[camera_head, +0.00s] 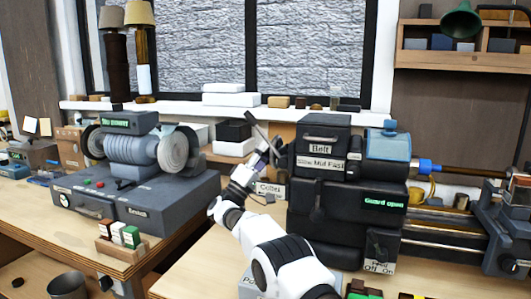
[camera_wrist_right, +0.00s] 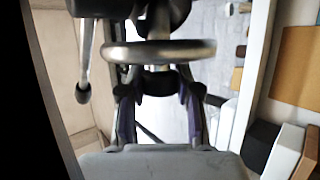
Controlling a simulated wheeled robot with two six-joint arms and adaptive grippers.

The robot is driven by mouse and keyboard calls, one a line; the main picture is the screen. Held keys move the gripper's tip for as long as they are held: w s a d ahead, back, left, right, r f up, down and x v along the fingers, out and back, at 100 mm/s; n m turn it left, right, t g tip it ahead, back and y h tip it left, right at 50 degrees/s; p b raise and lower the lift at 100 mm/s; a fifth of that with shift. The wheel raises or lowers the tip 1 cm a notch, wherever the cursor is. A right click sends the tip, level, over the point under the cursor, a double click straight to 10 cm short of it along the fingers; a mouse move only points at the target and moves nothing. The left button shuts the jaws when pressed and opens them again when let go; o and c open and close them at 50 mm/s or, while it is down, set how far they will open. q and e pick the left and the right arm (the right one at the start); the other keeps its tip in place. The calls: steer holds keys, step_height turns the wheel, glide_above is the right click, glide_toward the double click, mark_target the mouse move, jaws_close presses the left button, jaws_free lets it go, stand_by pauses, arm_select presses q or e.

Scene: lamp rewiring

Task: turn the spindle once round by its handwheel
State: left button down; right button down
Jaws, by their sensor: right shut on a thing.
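The handwheel (camera_wrist_right: 160,51) is a grey metal ring, seen nearly edge-on in the right wrist view. It sits at the left end of the dark lathe headstock (camera_head: 335,205). My right gripper (camera_wrist_right: 160,90) is shut on the handwheel, with its fingers either side of a dark part just below the ring; the exact contact is hard to see. In the head view my right gripper (camera_head: 264,152) is at the headstock's left end, and the handwheel is mostly hidden there. My left gripper is in neither view.
A lever with a black knob (camera_wrist_right: 83,92) hangs beside the handwheel in the wrist view. A bench grinder (camera_head: 130,150) stands on the left bench. A blue guard (camera_head: 388,145) is on the headstock, whose display reads "Guard open". White boxes (camera_head: 235,140) lie behind.

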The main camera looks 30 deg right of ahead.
steer(key=shift+d+r, duration=0.1)
steer(key=c, duration=0.9)
jaws_free()
steer(key=shift+c, duration=0.2)
steer(key=shift+o, duration=0.8)
steer(key=shift+s+d, duration=0.15)
steer(key=v, duration=1.2)
